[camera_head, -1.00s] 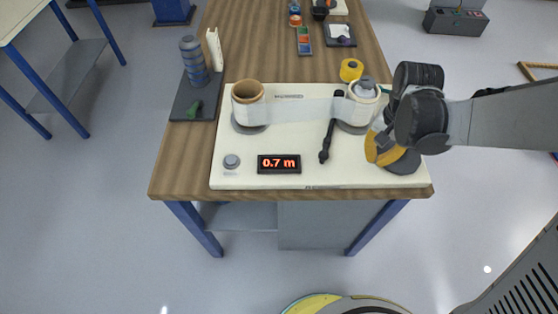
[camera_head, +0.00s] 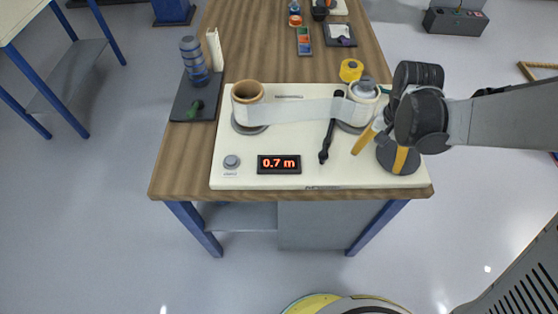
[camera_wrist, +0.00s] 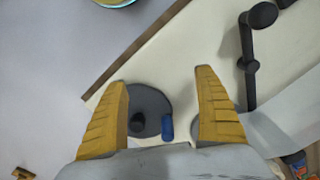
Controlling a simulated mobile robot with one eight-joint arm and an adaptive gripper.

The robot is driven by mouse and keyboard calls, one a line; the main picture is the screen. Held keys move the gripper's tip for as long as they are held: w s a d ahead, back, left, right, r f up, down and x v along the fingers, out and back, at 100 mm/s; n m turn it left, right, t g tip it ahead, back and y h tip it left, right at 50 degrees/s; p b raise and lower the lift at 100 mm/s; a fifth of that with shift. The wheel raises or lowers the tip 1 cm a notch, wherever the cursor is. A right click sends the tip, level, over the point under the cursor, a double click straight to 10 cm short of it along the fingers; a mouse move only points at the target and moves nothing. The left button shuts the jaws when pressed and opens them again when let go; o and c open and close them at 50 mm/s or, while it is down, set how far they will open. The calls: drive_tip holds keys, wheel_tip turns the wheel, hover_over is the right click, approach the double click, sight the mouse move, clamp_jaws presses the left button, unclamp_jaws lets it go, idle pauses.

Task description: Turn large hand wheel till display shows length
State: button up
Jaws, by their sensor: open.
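The large hand wheel (camera_head: 413,162) is a dark round disc at the front right corner of the white board. In the wrist view the wheel (camera_wrist: 152,98) lies between my fingers, with a dark knob (camera_wrist: 137,122) and a blue piece (camera_wrist: 167,128) near its lower edge. My gripper (camera_head: 378,162) is open with its yellow fingers apart, one to each side over the wheel; it also shows in the wrist view (camera_wrist: 160,79). I cannot tell whether a finger touches the wheel. The display (camera_head: 279,164) reads 0.7 m in red.
Whitish film (camera_head: 305,110) runs between the left roll (camera_head: 248,92) and right roll (camera_head: 363,90). A black lever (camera_head: 327,142) stands left of the wheel. A grey button (camera_head: 231,161) is at front left. Yellow tape (camera_head: 351,70) sits behind the board.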

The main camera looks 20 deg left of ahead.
wheel_tip(320, 180, up, 7)
drive_tip(key=p, duration=0.5)
drive_tip(key=shift+f, duration=0.1)
idle(0.4)
drive_tip(key=s+d+r+n+t, duration=0.2)
drive_tip(key=s+d+r+t, duration=0.5)
drive_tip(key=s+r, duration=0.4)
wheel_tip(320, 180, up, 3)
drive_tip(key=shift+s+d+f, duration=0.1)
drive_tip(key=shift+s+d, duration=0.25)
drive_tip(key=shift+d, duration=0.35)
drive_tip(key=shift+w, duration=0.1)
